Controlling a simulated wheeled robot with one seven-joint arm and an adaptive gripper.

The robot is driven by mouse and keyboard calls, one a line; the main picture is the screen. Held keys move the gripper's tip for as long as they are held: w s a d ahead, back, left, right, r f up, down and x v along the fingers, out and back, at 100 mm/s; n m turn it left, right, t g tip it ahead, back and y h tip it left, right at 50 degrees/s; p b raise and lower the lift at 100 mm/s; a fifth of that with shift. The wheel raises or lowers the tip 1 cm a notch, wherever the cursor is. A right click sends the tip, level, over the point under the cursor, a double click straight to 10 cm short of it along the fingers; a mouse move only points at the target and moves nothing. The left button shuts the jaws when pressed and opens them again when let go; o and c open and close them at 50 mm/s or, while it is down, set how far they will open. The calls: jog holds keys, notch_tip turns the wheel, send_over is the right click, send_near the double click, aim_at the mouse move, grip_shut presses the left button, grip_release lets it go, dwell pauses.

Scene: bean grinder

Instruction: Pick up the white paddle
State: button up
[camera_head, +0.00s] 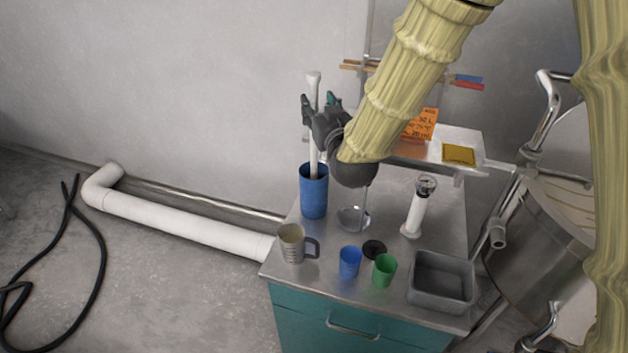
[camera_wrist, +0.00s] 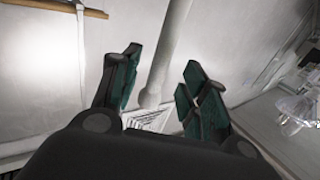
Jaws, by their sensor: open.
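The white paddle (camera_head: 314,88) stands upright in a tall blue container (camera_head: 313,193) at the back left of the cabinet top. Its lower end is hidden inside the container. My gripper (camera_head: 319,103) is at the upper part of its shaft, with the fingers spread apart and the shaft showing between them. In the wrist view the pale shaft (camera_wrist: 168,50) and its rounded end (camera_wrist: 150,98) appear between the two teal-padded fingers of my gripper (camera_wrist: 160,85). Both fingers look clear of the shaft. I cannot tell how deep it sits between them.
On the metal cabinet top (camera_head: 328,280) stand a measuring jug (camera_head: 292,243), a blue cup (camera_head: 349,262), a green cup (camera_head: 384,270), a grey bin (camera_head: 442,281) and a white upright tool (camera_head: 416,212). A wall is behind. A steel drum (camera_head: 535,245) stands at right.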

aim_at(315, 102)
jog(key=shift+f+p+x, duration=0.15)
jog(key=shift+p+x, duration=0.4)
jog(key=shift+x, duration=0.6)
jog(key=shift+f+p+x, duration=0.1)
jog(key=shift+p+x, duration=0.4)
jog(key=shift+x, duration=0.65)
grip_shut()
